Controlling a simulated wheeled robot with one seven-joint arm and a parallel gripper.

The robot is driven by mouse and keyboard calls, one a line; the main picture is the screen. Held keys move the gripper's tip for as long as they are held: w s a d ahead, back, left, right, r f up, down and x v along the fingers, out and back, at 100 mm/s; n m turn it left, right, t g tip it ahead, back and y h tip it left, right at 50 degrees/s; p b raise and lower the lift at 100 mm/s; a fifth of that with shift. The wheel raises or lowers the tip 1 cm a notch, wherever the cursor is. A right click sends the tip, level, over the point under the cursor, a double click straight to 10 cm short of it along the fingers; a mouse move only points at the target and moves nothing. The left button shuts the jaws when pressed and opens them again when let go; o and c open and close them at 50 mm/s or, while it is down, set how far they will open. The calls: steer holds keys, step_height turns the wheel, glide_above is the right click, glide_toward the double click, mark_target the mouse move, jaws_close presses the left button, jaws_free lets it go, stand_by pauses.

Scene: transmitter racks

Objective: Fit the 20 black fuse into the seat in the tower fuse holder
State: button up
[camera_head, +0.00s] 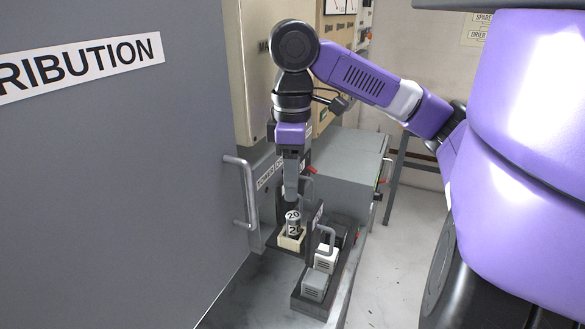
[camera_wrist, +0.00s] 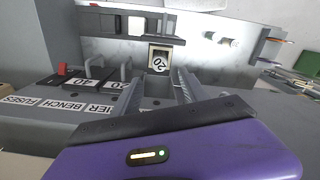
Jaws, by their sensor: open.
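The black fuse marked 20 (camera_head: 292,219) stands upright in a cream block (camera_head: 291,242) on the bench in the head view. It shows end-on, marked 20, in the wrist view (camera_wrist: 160,63). My gripper (camera_head: 290,196) points down just above and behind the fuse in the head view. In the wrist view my gripper (camera_wrist: 158,80) has two grey fingers spread apart with nothing between them, and the fuse lies just beyond their tips. A label starting with TOWER (camera_head: 268,173) is on the grey panel behind my gripper. I cannot make out the seat itself.
A cabinet door handle (camera_head: 242,190) juts out at left. Black holders marked 40 (camera_wrist: 82,82) and 20 (camera_wrist: 117,85) sit left of my fingers.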

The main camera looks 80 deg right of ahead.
steer(key=shift+r, duration=1.05)
